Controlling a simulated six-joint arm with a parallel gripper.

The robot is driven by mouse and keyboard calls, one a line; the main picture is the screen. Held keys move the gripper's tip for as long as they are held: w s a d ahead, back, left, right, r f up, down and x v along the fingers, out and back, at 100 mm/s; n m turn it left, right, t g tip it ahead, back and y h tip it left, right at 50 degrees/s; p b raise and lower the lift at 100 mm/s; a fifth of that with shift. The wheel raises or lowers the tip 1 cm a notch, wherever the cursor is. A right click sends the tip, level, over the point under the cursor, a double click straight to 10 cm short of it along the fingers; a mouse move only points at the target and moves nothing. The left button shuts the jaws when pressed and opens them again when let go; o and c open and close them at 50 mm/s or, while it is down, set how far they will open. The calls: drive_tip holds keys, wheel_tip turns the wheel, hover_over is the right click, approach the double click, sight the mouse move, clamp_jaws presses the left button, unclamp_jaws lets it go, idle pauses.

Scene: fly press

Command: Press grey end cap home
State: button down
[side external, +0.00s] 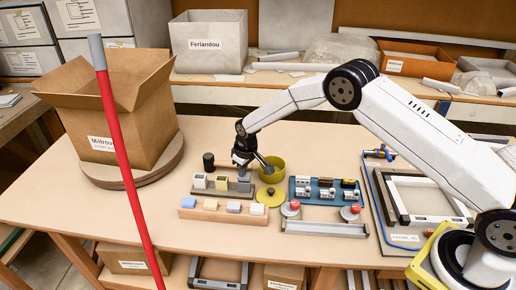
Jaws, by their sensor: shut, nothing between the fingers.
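The grey end cap (244,185) appears as a small grey block at the right end of a dark brown fixture (220,195). A white cap (200,181) and a pale yellow cap (222,182) stand to its left on the same fixture. My gripper (243,174) points down right above the grey cap, with its fingers shut and empty. At this size I cannot tell whether the fingertips touch the cap or how deep the cap sits.
A wooden rack (222,210) with coloured blocks lies in front. An olive cup (271,168), yellow disc (270,197) and blue tray (326,192) stand right. A black-headed mallet (208,161) lies behind. A red pole (122,160) crosses the left foreground, before a cardboard box (115,115).

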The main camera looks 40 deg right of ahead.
drive_tip(key=shift+f, duration=0.3)
drive_tip(key=shift+r, duration=0.1)
drive_tip(key=shift+r, duration=2)
drive_tip(key=shift+r, duration=0.1)
drive_tip(key=shift+r, duration=1.9)
